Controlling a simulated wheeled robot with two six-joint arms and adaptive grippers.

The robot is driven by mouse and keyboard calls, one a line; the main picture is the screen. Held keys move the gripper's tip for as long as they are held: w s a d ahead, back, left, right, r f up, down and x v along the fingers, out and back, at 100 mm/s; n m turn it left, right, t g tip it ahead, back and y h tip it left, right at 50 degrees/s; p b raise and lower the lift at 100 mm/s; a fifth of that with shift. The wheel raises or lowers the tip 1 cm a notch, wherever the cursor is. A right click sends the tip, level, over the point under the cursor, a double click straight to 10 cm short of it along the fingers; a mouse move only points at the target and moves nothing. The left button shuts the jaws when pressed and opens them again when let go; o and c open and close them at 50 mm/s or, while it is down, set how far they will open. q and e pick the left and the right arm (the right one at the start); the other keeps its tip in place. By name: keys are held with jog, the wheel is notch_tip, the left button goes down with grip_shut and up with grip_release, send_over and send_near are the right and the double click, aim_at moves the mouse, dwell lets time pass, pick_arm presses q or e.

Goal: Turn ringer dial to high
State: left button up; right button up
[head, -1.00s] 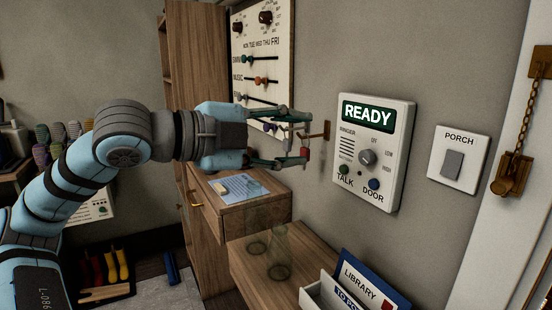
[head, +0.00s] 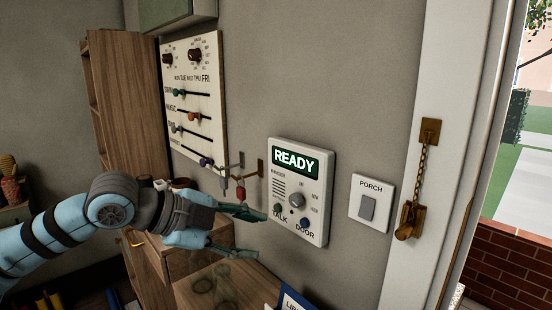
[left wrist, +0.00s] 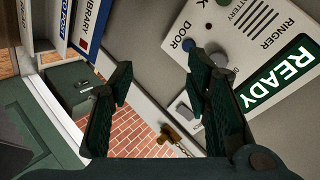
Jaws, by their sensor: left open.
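The white intercom panel (head: 325,180) hangs on the wall with a lit READY screen. Its grey ringer dial (head: 297,200) sits below the screen, with position labels around it; I cannot tell which one it points to. In the left wrist view the dial (left wrist: 216,54) is partly behind a finger. My left gripper (head: 259,235) is open and empty, with its fingers just left of and below the panel's lower left corner. It also shows in the left wrist view (left wrist: 163,82). My right gripper is not in view.
A green talk button (head: 277,209) and a blue door button (head: 305,224) sit below the dial. A porch switch (head: 368,206) is to the right. A slider board (head: 193,100) and hooks (head: 240,180) are to the left.

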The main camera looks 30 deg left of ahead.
aim_at(293, 201)
pick_arm(q)
jog(key=s+d+f+n+h+p, duration=0.25)
jog(key=s+n+p, duration=0.25)
jog(key=n+p, duration=1.1)
pick_arm(e)
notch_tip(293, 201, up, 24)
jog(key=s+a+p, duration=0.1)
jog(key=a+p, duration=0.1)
jog(key=p, duration=0.3)
pick_arm(q)
jog(key=w+a+r+n+t+y+b, duration=0.1)
jog(key=w+a+r+n+t+y, duration=0.15)
jog(key=a+r+t, duration=0.35)
jog(key=shift+m+t, duration=0.25)
jog(key=shift+t, duration=0.15)
jog(key=b+x, duration=0.1)
jog(key=x, duration=0.3)
jog(key=d+f+b+x, duration=0.1)
jog(key=b+x, duration=0.1)
jog(key=x, duration=0.3)
jog(key=f+b+x, duration=0.1)
jog(key=b+x, duration=0.1)
jog(key=x, duration=0.3)
jog(key=shift+s+d, duration=0.15)
jog(key=shift+d, duration=0.25)
jog(key=shift+w+d+r+b, duration=0.1)
jog(key=shift+w+r+b, duration=0.05)
jog(key=shift+w+b, duration=0.2)
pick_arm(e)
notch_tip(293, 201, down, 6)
